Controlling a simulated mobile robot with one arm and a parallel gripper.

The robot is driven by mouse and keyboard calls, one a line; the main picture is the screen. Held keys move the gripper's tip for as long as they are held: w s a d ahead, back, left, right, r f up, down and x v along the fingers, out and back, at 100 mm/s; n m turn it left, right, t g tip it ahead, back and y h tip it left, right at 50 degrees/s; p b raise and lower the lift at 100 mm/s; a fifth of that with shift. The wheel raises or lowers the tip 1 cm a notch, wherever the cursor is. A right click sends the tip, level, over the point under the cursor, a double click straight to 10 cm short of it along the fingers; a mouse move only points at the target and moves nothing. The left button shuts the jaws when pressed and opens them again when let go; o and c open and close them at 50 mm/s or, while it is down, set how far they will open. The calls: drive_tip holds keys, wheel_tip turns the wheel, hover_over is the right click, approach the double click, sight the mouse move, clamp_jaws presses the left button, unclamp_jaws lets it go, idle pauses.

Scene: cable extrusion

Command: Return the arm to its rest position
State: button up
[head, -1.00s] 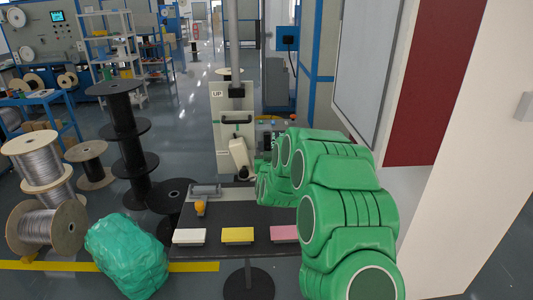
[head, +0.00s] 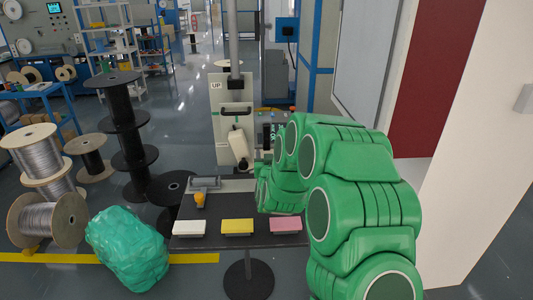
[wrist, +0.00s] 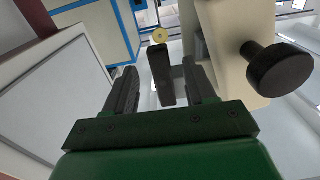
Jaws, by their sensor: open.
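My green arm rises from the lower right of the head view and reaches forward over the dark table (head: 235,192) toward the machine. My gripper (wrist: 160,85) shows in the wrist view with its two dark fingers apart. A black bar-shaped part (wrist: 162,75) appears between the fingers, and no contact with either finger is visible. I cannot tell its depth. A beige machine body with a black round knob (wrist: 280,70) is close on the right of the wrist view. In the head view the gripper itself cannot be made out behind the arm links.
White (head: 189,228), yellow (head: 237,227) and pink (head: 285,225) blocks lie along the table's front. The machine panel (head: 232,110) stands behind. A white wall and board (head: 365,60) are close on the right. Spools (head: 48,220) and a green wrapped bundle (head: 128,248) stand left.

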drive_tip(key=shift+s+r, duration=0.2)
drive_tip(key=s+d+r+g, duration=0.2)
drive_tip(key=s+g, duration=0.4)
drive_tip(key=s, duration=1.4)
drive_tip(key=s+d+r+g, duration=0.2)
drive_tip(key=s+d+g, duration=0.2)
drive_tip(key=s, duration=1.6)
drive_tip(key=s+d+r+g, duration=0.3)
drive_tip(key=s+g, duration=0.6)
drive_tip(key=s, duration=1.1)
drive_tip(key=shift+d+g, duration=0.35)
drive_tip(key=shift+g, duration=0.05)
